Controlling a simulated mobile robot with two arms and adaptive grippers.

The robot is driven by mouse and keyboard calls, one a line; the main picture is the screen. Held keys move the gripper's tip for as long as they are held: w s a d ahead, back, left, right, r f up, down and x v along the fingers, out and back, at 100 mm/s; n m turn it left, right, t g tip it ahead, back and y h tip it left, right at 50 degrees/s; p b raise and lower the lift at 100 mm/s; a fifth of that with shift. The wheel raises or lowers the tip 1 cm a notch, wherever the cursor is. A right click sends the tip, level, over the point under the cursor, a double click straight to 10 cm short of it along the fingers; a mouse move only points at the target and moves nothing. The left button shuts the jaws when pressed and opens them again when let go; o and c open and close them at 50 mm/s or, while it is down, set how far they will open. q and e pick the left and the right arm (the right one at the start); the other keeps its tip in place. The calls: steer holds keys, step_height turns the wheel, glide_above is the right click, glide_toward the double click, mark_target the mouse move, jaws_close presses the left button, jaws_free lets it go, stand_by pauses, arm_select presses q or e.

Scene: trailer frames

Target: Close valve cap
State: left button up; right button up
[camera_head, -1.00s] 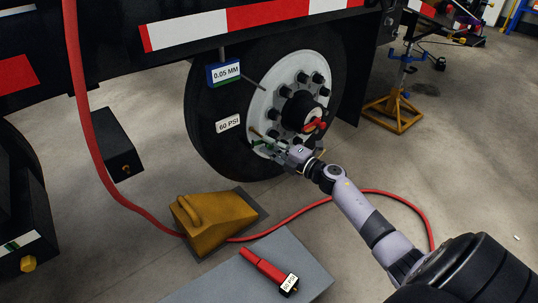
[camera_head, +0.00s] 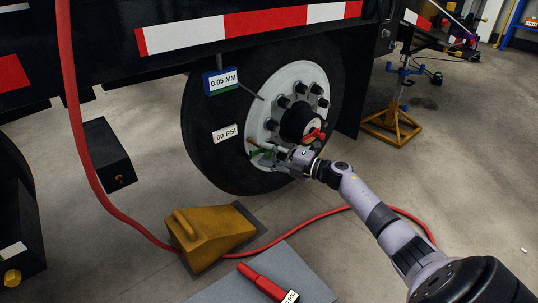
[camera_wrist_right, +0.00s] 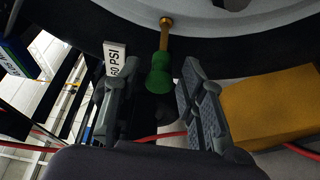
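The valve cap (camera_wrist_right: 159,72) is green and sits at the end of a brass valve stem (camera_wrist_right: 166,27) in the right wrist view. In the head view a small green part (camera_head: 262,153) shows at the lower left of the wheel's white rim (camera_head: 256,116). My right gripper (camera_head: 272,154) is at that spot, low on the wheel. In the right wrist view the right gripper (camera_wrist_right: 152,76) is open, with one finger on each side of the cap. Gaps show between cap and fingers, so they look apart. My left gripper is not in view.
The black tire (camera_head: 205,150) carries a "60 PSI" label (camera_head: 225,134). A yellow wheel chock (camera_head: 212,235) stands before it. A red hose (camera_head: 335,212) runs over the floor below my arm. A red gauge (camera_head: 262,281) lies on a grey mat (camera_head: 310,271).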

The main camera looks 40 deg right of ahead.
steer(key=shift+s, duration=0.1)
steer(key=v, duration=1.1)
steer(key=shift+s+d, duration=0.2)
steer(key=shift+s, duration=0.15)
